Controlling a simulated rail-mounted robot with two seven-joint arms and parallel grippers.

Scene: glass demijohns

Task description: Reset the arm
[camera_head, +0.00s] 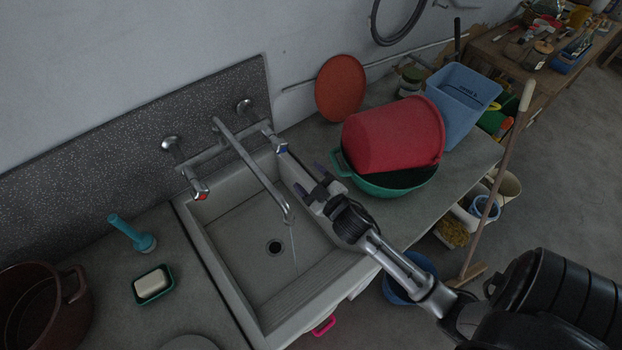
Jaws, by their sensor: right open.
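My right arm comes in from the lower right, and my right gripper (309,180) is open above the right edge of the sink (225,290). Its fingers point up and left toward the blue-marked tap handle (281,147), with nothing seen between them. A gap seems to lie between the fingertips and the handle. The long spout (253,168) reaches over the basin, and a thin stream of water appears to fall from its end. The red-marked handle (201,193) is on the left of the tap. My left gripper is not in view.
A red tub (392,135) lies tilted in a green basin (400,190) right of the gripper. A blue bin (462,95) stands behind. A broom (500,175) leans at the counter's right edge. A soap dish (153,285) and brown pot (45,310) are left.

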